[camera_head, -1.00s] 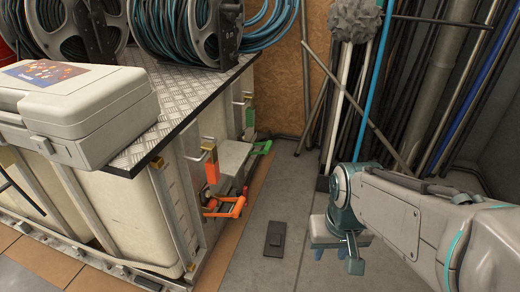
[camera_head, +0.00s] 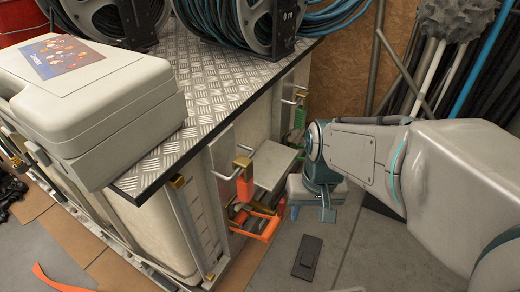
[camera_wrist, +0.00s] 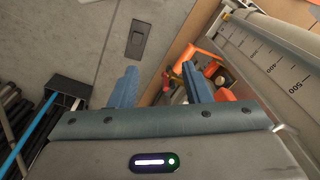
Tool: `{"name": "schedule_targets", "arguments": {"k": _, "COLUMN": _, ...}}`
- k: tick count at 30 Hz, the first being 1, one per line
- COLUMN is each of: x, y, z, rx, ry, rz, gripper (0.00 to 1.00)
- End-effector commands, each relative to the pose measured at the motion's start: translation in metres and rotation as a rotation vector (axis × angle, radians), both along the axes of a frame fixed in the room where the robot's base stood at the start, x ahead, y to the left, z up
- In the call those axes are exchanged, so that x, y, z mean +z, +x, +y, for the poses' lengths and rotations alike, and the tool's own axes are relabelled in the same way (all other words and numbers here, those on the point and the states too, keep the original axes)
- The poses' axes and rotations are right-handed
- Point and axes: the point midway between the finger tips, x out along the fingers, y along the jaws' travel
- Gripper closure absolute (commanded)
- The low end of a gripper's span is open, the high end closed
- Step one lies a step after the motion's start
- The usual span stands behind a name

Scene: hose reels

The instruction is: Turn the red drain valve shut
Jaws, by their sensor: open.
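Low at the near end of the tank frame is an orange-red looped handle (camera_head: 258,228) by a brass fitting. It also shows in the wrist view (camera_wrist: 206,66), ahead of my right finger, with a small darker red part (camera_wrist: 166,83) between the fingers. I cannot tell which of these red pieces is the drain valve's lever. My gripper (camera_head: 311,213) is open and empty, pointing down just right of the handle in the head view. In the wrist view both blue fingers of my gripper (camera_wrist: 159,72) are spread, and no contact with the handle is visible.
An orange upright piece (camera_head: 244,187) sits above the handle on the tank frame. A grey case (camera_head: 120,125) lies on the tread-plate top (camera_head: 215,85), with hose reels behind. A dark flat block (camera_head: 307,257) lies on the floor. Poles (camera_head: 378,60) lean at the back right.

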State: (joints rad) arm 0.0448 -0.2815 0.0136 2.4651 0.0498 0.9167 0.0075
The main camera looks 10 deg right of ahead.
Motion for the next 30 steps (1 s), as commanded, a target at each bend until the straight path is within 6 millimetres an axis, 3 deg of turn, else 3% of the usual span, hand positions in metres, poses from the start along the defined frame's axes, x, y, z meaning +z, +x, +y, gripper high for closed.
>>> {"name": "schedule_targets", "arguments": {"k": 14, "x": -0.071, "y": 0.07, "z": -0.011, "rx": -0.4, "ry": 0.301, "rz": 0.344, "gripper": 0.56}}
{"name": "schedule_targets", "arguments": {"k": 30, "x": -0.185, "y": 0.135, "z": -0.048, "rx": -0.913, "ry": 0.815, "rz": 0.649, "gripper": 0.56}}
